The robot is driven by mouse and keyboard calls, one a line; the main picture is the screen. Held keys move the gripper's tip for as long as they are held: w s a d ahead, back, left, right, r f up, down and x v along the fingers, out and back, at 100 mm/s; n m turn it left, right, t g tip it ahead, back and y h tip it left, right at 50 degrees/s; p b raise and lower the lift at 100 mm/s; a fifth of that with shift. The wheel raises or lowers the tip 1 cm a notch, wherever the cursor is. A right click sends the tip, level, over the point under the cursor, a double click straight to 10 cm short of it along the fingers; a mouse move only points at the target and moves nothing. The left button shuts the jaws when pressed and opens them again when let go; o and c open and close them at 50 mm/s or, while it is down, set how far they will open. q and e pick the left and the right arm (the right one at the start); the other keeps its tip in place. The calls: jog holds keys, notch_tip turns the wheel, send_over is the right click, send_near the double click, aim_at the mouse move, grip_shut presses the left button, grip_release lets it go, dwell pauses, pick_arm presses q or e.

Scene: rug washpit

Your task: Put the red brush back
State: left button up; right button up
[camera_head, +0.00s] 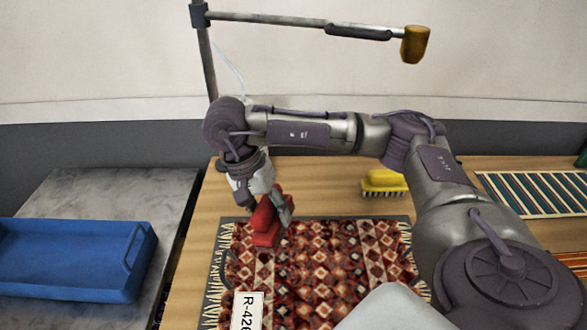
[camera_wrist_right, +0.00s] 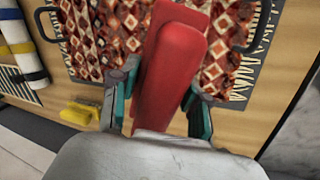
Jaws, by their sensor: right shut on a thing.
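The red brush (camera_head: 266,222) is held in my right gripper (camera_head: 264,200) above the far left part of the patterned rug (camera_head: 335,268) in the head view. In the right wrist view the red brush (camera_wrist_right: 172,75) sits between the two fingers of my right gripper (camera_wrist_right: 163,100), which are shut on it. The brush's underside is hidden. I cannot tell how far above the rug it is. My left gripper does not show in either view.
A blue tray (camera_head: 70,262) stands on a grey surface at the left. A yellow brush (camera_head: 384,182) stands on the wooden table (camera_head: 330,190) behind the rug. A lamp arm (camera_head: 290,22) reaches across above. A striped rug (camera_head: 535,193) lies at the right. A white tag (camera_head: 248,311) lies in front.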

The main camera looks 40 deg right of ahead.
jog(key=d+m+t+y+b, duration=0.25)
jog(key=d+m+b, duration=0.55)
jog(key=d+m, duration=0.9)
jog(key=w+f+n+p, duration=0.1)
jog(key=w+f, duration=0.1)
jog(key=w, duration=0.1)
jog(key=w+d+f, duration=0.1)
jog(key=w+f, duration=0.1)
jog(key=w, duration=0.2)
jog(key=w+f+n+p, duration=0.1)
jog(key=w+f, duration=0.1)
jog(key=w, duration=0.1)
jog(key=shift+w+d+f+n+p, duration=0.25)
jog(key=shift+d+n+p, duration=0.05)
jog(key=shift+d+p, duration=0.1)
jog(key=shift+w+f, duration=0.2)
notch_tip(320, 180, down, 4)
jog(key=shift+r, duration=0.1)
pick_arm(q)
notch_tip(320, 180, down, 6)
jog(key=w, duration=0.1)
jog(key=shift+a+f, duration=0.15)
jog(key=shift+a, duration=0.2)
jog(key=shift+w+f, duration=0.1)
pick_arm(e)
jog(key=shift+f, duration=0.2)
jog(key=o, duration=1.3)
